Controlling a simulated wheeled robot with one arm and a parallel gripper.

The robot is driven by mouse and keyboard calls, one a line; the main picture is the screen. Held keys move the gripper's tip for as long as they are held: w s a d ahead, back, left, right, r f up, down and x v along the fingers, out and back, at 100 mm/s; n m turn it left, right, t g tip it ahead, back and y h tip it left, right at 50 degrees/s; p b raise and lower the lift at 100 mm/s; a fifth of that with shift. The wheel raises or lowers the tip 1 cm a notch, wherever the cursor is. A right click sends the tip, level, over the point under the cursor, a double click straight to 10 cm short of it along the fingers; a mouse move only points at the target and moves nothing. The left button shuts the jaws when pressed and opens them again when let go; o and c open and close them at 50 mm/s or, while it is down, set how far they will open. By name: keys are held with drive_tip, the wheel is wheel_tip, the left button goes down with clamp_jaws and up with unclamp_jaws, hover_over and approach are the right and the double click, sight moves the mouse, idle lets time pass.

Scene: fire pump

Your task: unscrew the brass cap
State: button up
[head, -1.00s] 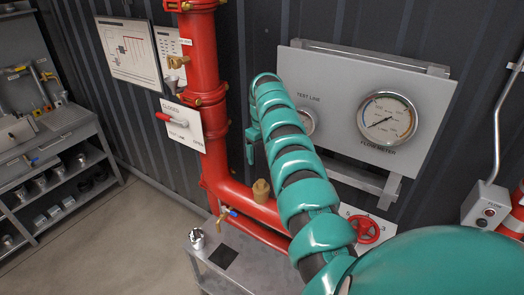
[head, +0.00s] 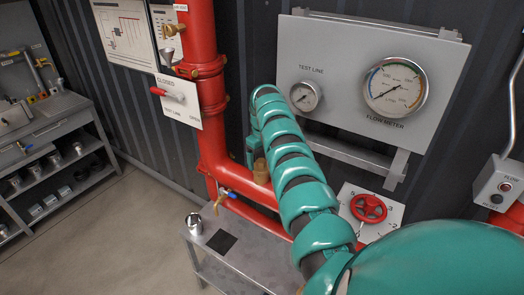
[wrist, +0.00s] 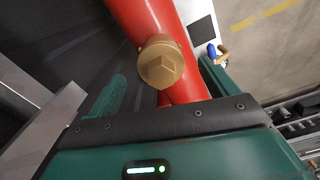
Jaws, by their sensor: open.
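The brass cap (head: 261,172) sits on top of the red pipe's lower run in the head view, partly covered by my arm. My gripper (wrist: 165,84) is open, with green finger parts showing to the left and right of the pipe. The cap lies between them in the picture, and no contact shows. In the head view my gripper (head: 251,148) is just above the cap and mostly hidden behind my arm.
A gauge panel (head: 385,75) is on the wall close to the right of my arm. A red handwheel (head: 369,208) is below it. A lever plate (head: 180,100) is left of the pipe. A metal bench (head: 225,250) holding a small metal cup (head: 194,223) stands below.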

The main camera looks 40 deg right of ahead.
wheel_tip(320, 180, down, 2)
drive_tip(key=shift+f+b, duration=0.15)
drive_tip(key=shift+b, duration=0.2)
drive_tip(key=c, duration=1)
drive_tip(key=o, duration=0.8)
